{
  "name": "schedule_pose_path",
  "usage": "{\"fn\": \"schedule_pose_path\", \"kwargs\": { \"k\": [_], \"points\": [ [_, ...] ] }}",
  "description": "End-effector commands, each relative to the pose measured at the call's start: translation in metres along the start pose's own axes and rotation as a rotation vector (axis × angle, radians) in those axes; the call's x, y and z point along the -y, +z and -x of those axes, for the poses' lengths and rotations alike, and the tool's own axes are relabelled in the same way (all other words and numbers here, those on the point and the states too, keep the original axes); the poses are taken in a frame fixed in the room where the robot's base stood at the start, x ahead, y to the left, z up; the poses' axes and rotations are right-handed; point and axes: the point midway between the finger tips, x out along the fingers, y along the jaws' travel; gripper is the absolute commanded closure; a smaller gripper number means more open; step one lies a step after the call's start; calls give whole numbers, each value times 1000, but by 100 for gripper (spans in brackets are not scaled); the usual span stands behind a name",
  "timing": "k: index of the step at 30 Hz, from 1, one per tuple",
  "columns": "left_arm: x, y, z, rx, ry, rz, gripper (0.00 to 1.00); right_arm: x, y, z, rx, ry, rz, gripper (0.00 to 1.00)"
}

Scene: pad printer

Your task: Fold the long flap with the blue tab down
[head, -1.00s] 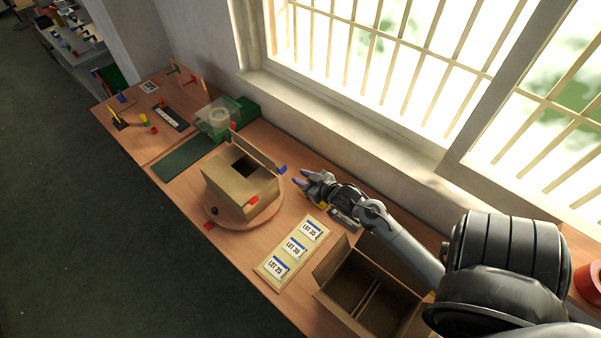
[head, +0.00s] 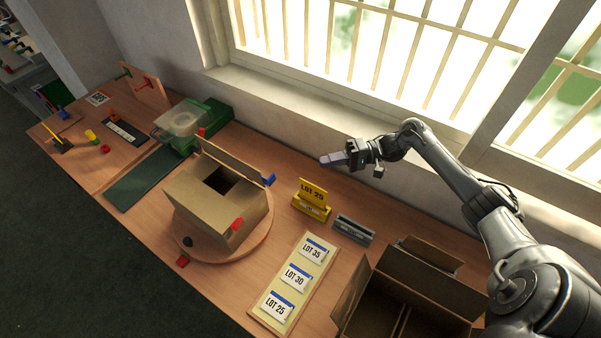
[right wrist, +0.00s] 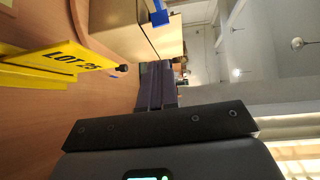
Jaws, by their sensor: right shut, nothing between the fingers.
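The cardboard box (head: 215,205) sits on a round wooden turntable (head: 258,236). Its long flap (head: 232,160) stands up along the window side, with the blue tab (head: 269,180) at its right end. A red tab (head: 237,224) is on the box's right side, and another red tab (head: 201,132) shows at the far end of the flap. My right gripper (head: 326,160) is shut and empty, raised right of the flap near the window wall and apart from it. In the right wrist view its fingers (right wrist: 157,72) point towards the box (right wrist: 167,40) and blue tab (right wrist: 159,17). My left gripper is not in view.
A yellow LOT 25 sign (head: 312,194) and a grey holder (head: 353,229) stand right of the turntable. A board of LOT cards (head: 281,319) lies in front. An open carton (head: 352,296) is at lower right. A green machine (head: 215,115) stands behind the box.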

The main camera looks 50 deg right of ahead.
Motion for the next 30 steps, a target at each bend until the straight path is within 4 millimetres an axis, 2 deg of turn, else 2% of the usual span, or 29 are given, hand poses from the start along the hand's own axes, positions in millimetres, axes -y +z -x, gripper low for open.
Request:
{"fn": "schedule_pose_path", "kwargs": {
  "k": [1,3,6,11,26,30],
  "points": [
    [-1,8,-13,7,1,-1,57,2,-9,2,-3,8,33,100],
    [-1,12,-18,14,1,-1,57,10,-17,4,-7,10,60,100],
    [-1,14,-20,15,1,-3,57,18,-22,3,-11,5,82,100],
    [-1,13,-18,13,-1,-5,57,22,-24,-11,-10,-4,89,100],
    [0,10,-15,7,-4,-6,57,23,-24,-97,-11,-4,89,100],
    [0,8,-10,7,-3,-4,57,21,-11,-111,-10,-1,87,100]
  ]
}}
